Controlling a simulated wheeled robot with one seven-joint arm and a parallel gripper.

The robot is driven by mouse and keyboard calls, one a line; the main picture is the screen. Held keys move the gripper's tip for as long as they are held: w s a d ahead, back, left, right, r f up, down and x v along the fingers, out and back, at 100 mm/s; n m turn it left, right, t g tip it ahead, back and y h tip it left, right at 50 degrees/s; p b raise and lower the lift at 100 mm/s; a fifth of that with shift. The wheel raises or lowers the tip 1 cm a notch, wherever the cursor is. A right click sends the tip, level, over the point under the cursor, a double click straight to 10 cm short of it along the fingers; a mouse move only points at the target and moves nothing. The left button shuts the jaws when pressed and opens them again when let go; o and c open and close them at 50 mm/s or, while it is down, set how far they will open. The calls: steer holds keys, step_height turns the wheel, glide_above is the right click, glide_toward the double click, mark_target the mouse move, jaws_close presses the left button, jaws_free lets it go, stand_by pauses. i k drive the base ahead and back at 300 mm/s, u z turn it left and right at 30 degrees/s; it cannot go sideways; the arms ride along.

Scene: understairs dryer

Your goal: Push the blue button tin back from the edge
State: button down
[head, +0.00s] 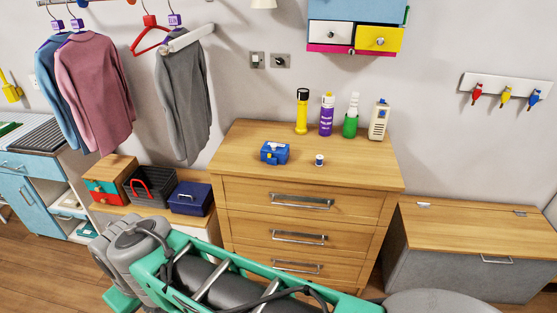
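A small blue box (275,153), which looks like the blue button tin, stands on the wooden top of the chest of drawers (240,140). It is left of the middle of the top, with a strip of bare wood between it and the front edge. It has a yellow patch and a pale part on it, too small to read. My arm crosses the bottom of the head view, in front of the chest. My gripper is not visible, so its distance from the tin cannot be seen.
A small white-and-dark item (319,160) stands right of the tin. A yellow torch (302,111), purple can (326,115), green bottle (351,116) and cream box (379,120) line the back. A wall cabinet (356,25) hangs above. The top's front right is clear.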

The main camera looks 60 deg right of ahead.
mark_target(276, 159)
steer(key=z, duration=0.85)
steer(key=i, duration=1.55)
steer(key=u, duration=0.6)
